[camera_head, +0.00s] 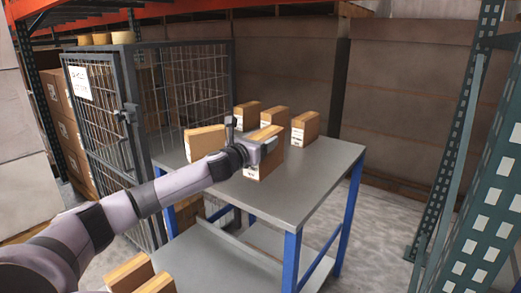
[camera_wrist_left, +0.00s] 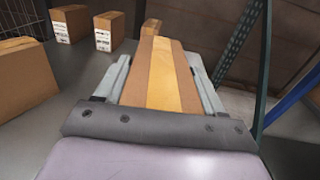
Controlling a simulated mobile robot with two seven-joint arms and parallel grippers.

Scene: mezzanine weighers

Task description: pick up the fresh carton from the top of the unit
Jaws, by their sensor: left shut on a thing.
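My left gripper (camera_head: 262,143) is shut on a brown carton (camera_head: 264,164) with a paler tape strip along its top and a white label low on its side. The carton sits between the fingers in the left wrist view (camera_wrist_left: 162,72). It is at the steel table top (camera_head: 305,185); I cannot tell whether it touches the surface. Several similar cartons stand apart from it: one on the left (camera_head: 205,142), and a back row with left (camera_head: 247,115), middle (camera_head: 273,119) and right (camera_head: 305,127) cartons. My right gripper is not in view.
More cartons (camera_head: 130,273) show low at the bottom left. A green rack upright (camera_head: 465,130) stands at the right. The table's front right is bare.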

